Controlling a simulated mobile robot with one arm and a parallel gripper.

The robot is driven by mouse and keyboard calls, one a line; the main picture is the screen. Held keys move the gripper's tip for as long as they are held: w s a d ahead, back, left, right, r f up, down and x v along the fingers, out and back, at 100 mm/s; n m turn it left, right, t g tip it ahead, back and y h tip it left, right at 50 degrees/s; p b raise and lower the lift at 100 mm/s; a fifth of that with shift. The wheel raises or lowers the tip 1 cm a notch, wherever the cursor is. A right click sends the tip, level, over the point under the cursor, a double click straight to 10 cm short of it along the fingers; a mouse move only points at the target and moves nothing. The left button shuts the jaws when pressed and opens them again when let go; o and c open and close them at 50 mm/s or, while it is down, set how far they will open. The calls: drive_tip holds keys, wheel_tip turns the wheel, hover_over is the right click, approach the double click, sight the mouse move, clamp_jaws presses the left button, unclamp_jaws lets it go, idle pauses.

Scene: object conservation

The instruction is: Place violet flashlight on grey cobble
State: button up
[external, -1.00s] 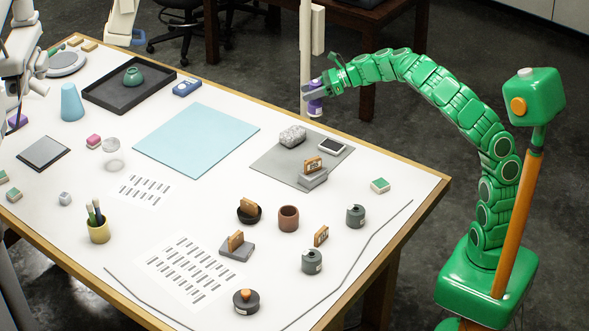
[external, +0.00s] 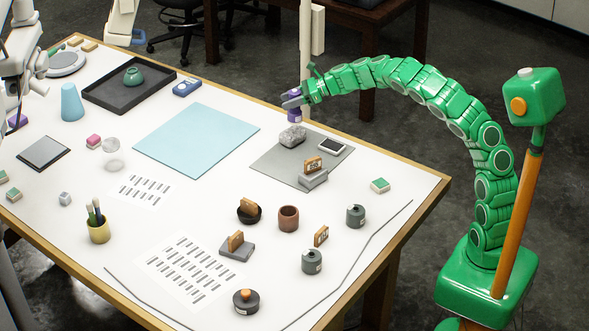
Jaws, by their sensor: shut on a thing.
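The violet flashlight (external: 296,115) hangs upright below my gripper (external: 293,100), which is shut on it. It shows above the grey cobble (external: 292,136) in the external view, with its lower end close to the stone's top. I cannot tell from this angle whether the two touch. The grey cobble is a rough, speckled stone at the back left of a grey mat (external: 275,158). Part of the flashlight is hidden by the gripper fingers.
On the grey mat are a white-framed device (external: 332,147) and a grey block with an orange-brown piece (external: 313,178). A light-blue sheet (external: 195,142) lies bare to the left. Pots and small canisters stand toward the front.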

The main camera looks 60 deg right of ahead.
drive_tip(key=shift+w+f, duration=0.45)
drive_tip(key=shift+f, duration=1.6)
drive_tip(key=shift+f, duration=0.15)
drive_tip(key=o, duration=1.2)
drive_tip(key=shift+r, duration=0.2)
drive_tip(key=v, duration=1.2)
